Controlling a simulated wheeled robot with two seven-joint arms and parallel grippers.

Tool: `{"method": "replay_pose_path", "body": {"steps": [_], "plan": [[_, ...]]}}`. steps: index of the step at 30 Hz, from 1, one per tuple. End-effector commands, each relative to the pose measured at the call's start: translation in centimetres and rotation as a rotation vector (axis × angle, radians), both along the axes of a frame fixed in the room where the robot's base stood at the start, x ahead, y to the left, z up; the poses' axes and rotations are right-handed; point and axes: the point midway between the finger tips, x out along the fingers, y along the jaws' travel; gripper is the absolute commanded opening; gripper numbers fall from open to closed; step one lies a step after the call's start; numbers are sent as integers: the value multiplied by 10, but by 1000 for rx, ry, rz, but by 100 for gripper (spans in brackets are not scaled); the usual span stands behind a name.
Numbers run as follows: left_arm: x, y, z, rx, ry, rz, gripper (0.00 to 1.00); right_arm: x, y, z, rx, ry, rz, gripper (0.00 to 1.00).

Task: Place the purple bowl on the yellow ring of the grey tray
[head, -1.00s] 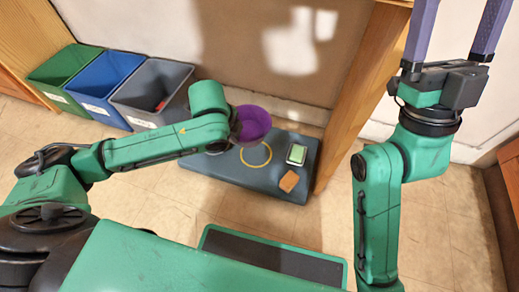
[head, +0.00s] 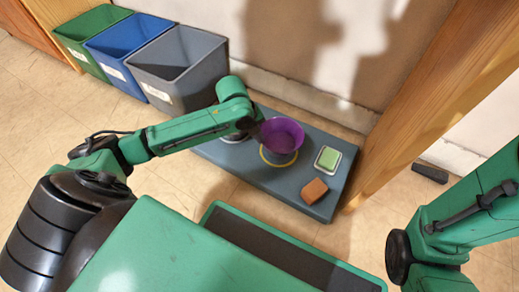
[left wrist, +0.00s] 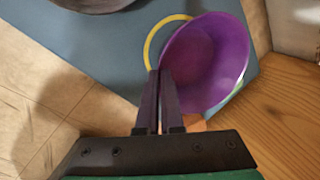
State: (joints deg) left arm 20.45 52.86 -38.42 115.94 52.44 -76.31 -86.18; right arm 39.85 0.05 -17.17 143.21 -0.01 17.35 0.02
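The ring's near and left edge shows below the bowl. I cannot tell whether the bowl touches the tray. My left gripper (head: 259,128) is at the bowl's left side. In the left wrist view its two fingers (left wrist: 160,78) are close together on the rim of the bowl (left wrist: 208,62), and part of the ring (left wrist: 155,38) shows beside it. My right arm shows at the right of the head view, but its gripper is out of frame.
A white dish with a green block (head: 328,158) and a brown block (head: 314,190) sit on the tray, right of the bowl. A round grey dish (left wrist: 95,3) is on its left part. Green, blue and grey bins (head: 180,68) stand behind left. A wooden post (head: 415,110) rises at the right.

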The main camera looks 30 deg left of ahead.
Motion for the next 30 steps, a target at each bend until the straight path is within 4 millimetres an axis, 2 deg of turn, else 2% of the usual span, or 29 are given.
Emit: {"method": "replay_pose_path", "body": {"steps": [1,3,5,14,15,17,18,27,30], "plan": [[0,0,-14,-1,-1,0,0,-1,0,-12,0,-2,0,91],[0,0,-31,-1,1,0,0,-3,0,-24,0,-10,-1,91],[0,-1,-39,-1,0,0,0,-6,0,-29,1,-17,-2,91],[0,0,-36,-1,1,0,0,-7,0,-22,0,-23,-4,91],[-1,0,-38,0,3,0,7,-7,0,-22,0,-22,-4,91],[-1,0,-38,0,3,0,30,-7,0,-23,1,-23,-4,91],[-1,0,-38,0,3,-1,33,-7,0,-23,1,-23,-4,91],[0,0,-36,0,1,0,33,-7,0,-24,0,-22,-4,91],[-3,3,-20,2,1,1,33,-7,0,-10,0,-21,-4,91]]}}
